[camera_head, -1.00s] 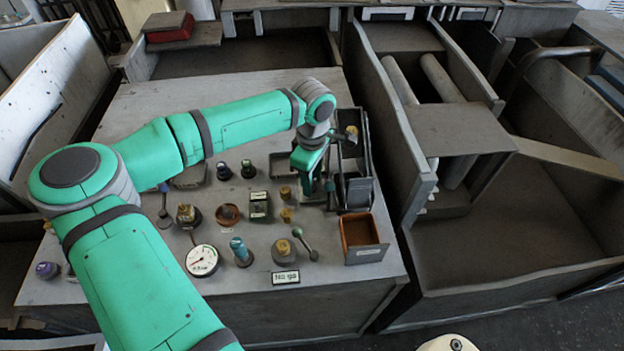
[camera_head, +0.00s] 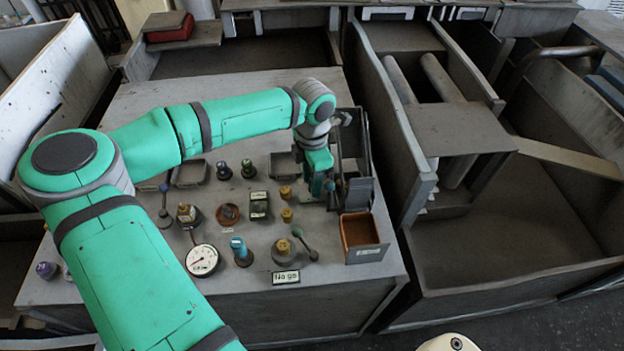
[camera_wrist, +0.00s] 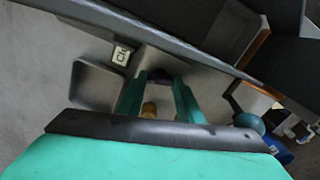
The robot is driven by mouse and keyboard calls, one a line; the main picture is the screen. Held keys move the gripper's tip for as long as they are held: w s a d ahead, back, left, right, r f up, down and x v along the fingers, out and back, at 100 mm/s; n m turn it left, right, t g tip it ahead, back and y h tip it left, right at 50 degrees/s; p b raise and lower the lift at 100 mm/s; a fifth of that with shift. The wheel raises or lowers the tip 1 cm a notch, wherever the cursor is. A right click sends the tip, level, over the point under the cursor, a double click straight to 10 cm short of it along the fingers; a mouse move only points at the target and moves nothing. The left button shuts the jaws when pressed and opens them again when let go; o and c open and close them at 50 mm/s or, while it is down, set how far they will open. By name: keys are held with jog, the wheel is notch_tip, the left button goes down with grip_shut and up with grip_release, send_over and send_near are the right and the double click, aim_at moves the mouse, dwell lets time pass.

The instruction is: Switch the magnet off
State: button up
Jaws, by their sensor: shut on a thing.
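My gripper (camera_head: 318,188) points down at the right side of the grey table, beside a dark upright holder. In the wrist view its two green fingers (camera_wrist: 163,97) are close together, with a dark purple round piece (camera_wrist: 159,76) at their tips. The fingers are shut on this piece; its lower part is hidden. A brass-coloured knob (camera_wrist: 149,109) shows between the fingers, nearer the camera; I cannot tell whether it is touched. I cannot tell for sure which part is the magnet or its switch.
A dark open-topped holder (camera_head: 360,190) stands close right of my gripper, with an orange-brown tray (camera_head: 361,233) in front. A dial gauge (camera_head: 202,260), a "No go" label (camera_head: 286,277) and several small knobbed parts stand left and in front. A shallow grey tray (camera_head: 283,165) is behind-left.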

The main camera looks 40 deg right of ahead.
jog(key=shift+s+d+n, duration=0.15)
jog(key=shift+n, duration=1.55)
jog(key=o, duration=1.1)
notch_tip(320, 180, up, 11)
jog(key=shift+f, duration=0.1)
